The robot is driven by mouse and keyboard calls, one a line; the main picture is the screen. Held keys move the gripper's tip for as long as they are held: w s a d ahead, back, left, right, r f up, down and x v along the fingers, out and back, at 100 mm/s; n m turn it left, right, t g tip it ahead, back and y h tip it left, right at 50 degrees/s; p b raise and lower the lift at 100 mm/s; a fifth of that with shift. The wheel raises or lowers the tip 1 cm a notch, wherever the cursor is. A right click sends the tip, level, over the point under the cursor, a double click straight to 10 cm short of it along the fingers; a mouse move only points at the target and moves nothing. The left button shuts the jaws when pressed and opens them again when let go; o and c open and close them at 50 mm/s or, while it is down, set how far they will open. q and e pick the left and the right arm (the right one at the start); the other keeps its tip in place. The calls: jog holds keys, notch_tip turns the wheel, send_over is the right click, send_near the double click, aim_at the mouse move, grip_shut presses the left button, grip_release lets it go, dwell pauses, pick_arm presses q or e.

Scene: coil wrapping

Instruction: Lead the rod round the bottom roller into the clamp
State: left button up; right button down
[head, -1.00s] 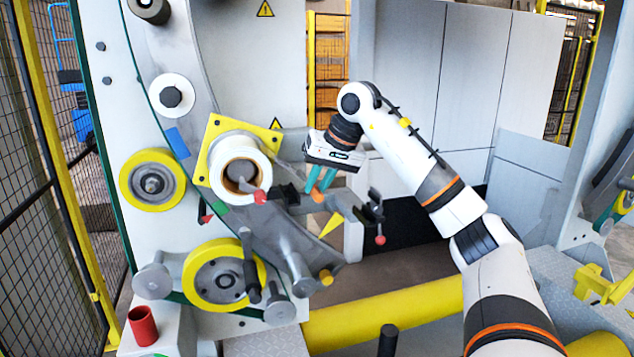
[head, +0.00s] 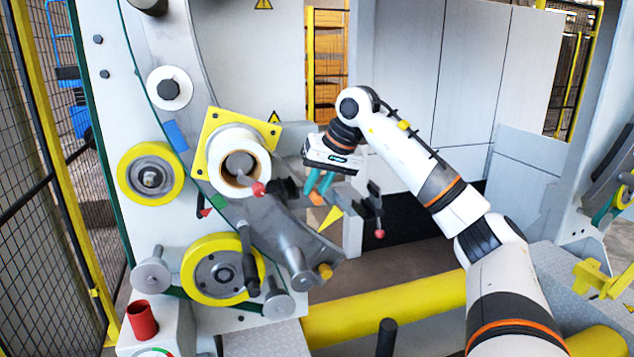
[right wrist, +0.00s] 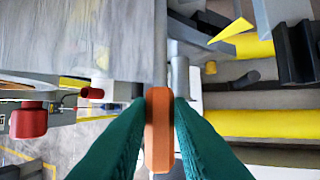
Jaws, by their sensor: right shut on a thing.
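My right gripper (head: 318,188) has teal fingers pointing down and shut on a short orange piece, taken as the rod (head: 316,198). Black clamp-like parts with red knobs stand on both sides of the fingers: one at left (head: 284,190), one at right (head: 374,205). I cannot tell which is the clamp. My left gripper is out of view.
A white spool (head: 225,150) on a yellow plate and another yellow-rimmed roller (head: 130,172) are on the machine's left face. A grey curved arm (head: 275,235) runs below my gripper. A yellow pipe (head: 400,298) crosses in front. A red cup (head: 142,322) stands lower left.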

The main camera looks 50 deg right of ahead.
notch_tip(320, 180, down, 6)
jog(key=b, duration=0.3)
dwell(0.4)
jog(key=shift+r, duration=0.1)
dwell(0.4)
jog(key=w+a+f+b, duration=0.1)
jog(key=a+f+b, duration=0.2)
jog(key=f, duration=0.6)
jog(key=shift+w+a+b, duration=0.15)
jog(key=shift+w+b, duration=0.25)
jog(key=shift+b, duration=0.35)
jog(key=shift+p, duration=0.3)
dwell(0.4)
jog(key=shift+f, duration=0.1)
